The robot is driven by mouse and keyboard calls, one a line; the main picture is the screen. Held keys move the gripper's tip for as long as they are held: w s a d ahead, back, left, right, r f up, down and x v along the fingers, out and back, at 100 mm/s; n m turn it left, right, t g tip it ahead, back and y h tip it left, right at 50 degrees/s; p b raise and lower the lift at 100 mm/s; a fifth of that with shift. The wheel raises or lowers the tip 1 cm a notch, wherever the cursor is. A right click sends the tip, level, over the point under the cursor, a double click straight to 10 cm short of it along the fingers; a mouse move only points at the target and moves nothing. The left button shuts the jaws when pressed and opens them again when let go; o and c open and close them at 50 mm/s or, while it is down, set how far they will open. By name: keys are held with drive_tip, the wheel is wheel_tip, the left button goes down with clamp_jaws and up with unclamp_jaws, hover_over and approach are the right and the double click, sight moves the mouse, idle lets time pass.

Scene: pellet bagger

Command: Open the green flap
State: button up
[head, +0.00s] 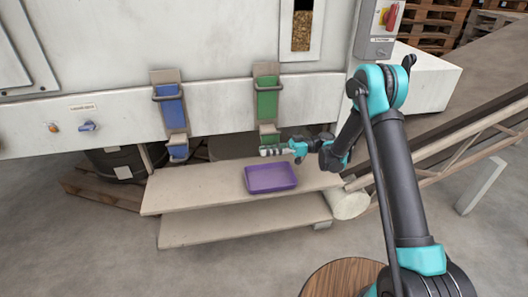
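The green flap (268,101) is on the front of the white machine, with a dark bar handle across its upper part. A smaller green part (270,138) shows below it, partly hidden behind my gripper. My gripper (266,152) is at the foot of the green chute, just above the bench. It points left in the picture. It is too small to tell whether its fingers are open or shut, or whether it touches the green part.
A purple tray (270,189) sits on the bench (190,193) just below my gripper. A blue flap (171,110) is to the left. A control box (379,30) with a red switch and a sloping conveyor (455,142) are at the right.

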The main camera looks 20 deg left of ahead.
drive_tip(key=shift+s+a, duration=0.35)
drive_tip(key=shift+a, duration=0.25)
drive_tip(key=shift+c, duration=0.6)
clamp_jaws()
